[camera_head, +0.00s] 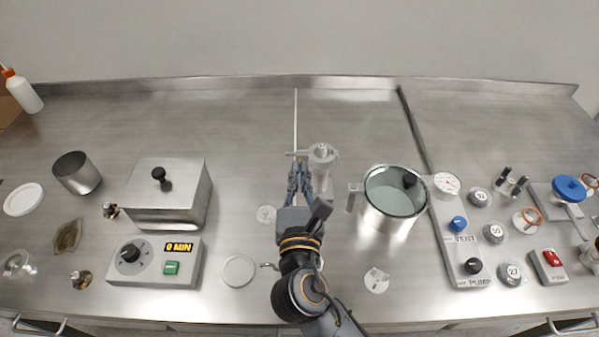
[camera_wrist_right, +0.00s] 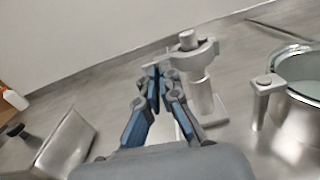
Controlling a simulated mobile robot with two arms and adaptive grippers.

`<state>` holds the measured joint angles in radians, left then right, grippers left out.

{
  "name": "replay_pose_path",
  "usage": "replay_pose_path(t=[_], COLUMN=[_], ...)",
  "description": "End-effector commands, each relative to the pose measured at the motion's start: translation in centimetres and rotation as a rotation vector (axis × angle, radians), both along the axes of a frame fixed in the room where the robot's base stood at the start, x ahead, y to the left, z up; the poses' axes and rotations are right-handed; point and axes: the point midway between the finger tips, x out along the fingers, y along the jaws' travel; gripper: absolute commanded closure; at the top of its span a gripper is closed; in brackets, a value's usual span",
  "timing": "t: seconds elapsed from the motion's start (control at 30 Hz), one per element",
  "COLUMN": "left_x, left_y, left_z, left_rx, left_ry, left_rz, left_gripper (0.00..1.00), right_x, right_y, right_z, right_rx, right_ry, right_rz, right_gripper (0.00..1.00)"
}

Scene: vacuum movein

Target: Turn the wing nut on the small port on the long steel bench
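The small port (camera_head: 322,158) is a grey upright post with a ring clamp at its top, on the long steel bench (camera_head: 240,120). It also shows in the right wrist view (camera_wrist_right: 203,92), just right of my fingers. A thin part, which looks like the wing nut (camera_head: 294,153), sticks out from the clamp's left side. My right gripper (camera_head: 299,165) is at this part, pointing toward the back of the bench. In the right wrist view its fingertips (camera_wrist_right: 161,72) are close together; whether anything is between them is hidden. My left gripper is not in view.
A glass-lidded steel pot (camera_head: 394,203) stands close to the right of the port. A lidded metal box (camera_head: 165,192) and a timer unit (camera_head: 155,262) are to the left. A pump panel (camera_head: 456,235) stands further right. The back of the bench is mostly clear.

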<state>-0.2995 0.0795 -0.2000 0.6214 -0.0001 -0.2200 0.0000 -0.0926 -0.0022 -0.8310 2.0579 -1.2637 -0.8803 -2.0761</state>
Motion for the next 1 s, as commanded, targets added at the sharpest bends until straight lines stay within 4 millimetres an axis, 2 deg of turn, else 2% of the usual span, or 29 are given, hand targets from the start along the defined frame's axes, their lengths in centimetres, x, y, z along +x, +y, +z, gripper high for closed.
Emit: replay_pose_path(t=[0.23,0.6,1.0], left_x=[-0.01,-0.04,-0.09], left_y=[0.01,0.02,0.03], left_z=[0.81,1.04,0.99], left_rx=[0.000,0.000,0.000], left_ry=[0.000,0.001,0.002], left_rz=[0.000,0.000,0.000], left_gripper=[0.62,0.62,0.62], right_x=[0.02,0.03,0.03], right_y=[-0.07,-0.15,-0.18], right_z=[0.14,0.03,0.05], right_rx=[0.162,0.424,0.555], right_ry=[0.001,-0.001,-0.002], right_rz=[-0.002,-0.001,-0.001], right_gripper=[1.00,1.00,1.00])
